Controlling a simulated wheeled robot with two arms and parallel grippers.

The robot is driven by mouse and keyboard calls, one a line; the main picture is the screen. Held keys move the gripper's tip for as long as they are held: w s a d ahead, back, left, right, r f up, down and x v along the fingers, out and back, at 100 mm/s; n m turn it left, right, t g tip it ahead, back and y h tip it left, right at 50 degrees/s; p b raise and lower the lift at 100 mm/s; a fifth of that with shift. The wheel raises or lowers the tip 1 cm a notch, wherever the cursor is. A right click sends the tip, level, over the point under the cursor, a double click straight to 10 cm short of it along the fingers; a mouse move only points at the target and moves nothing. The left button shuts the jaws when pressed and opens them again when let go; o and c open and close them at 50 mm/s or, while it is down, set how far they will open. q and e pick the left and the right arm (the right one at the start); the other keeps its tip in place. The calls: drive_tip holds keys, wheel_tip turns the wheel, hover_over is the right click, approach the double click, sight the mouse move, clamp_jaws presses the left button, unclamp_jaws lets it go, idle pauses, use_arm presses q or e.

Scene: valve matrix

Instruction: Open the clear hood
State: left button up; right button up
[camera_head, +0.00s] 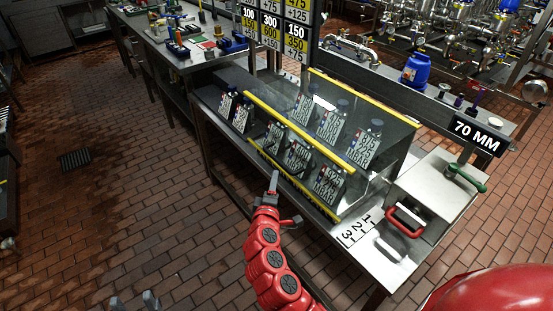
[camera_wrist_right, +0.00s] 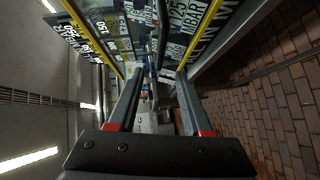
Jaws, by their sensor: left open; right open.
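The clear hood (camera_head: 385,135) is a see-through box with yellow edge strips on the steel bench, over several labelled valve units (camera_head: 299,158). It looks closed. My right gripper (camera_head: 274,181), on the red arm, is at the hood's front side, close to the lower yellow strip; I cannot tell if it touches. In the right wrist view its two fingers (camera_wrist_right: 160,75) are apart, with yellow strips and number labels beyond them. A thin grey bar shows between the fingers; I cannot tell if it belongs to the hood. My left gripper (camera_head: 137,303) is low at the bottom left, open, away from the hood.
A metal box with a red handle (camera_head: 405,221) and a green handle (camera_head: 466,178) stands at the bench's right end, by a "70 MM" sign (camera_head: 478,136). A number board (camera_head: 282,28) rises behind the hood.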

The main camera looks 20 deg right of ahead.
sight(278, 159)
drive_tip(key=p+x, duration=0.1)
drive_tip(key=x, duration=1.1)
drive_tip(key=shift+w+a, duration=0.1)
drive_tip(key=shift+w, duration=0.05)
drive_tip(key=shift+c, duration=0.2)
clamp_jaws()
idle(0.9)
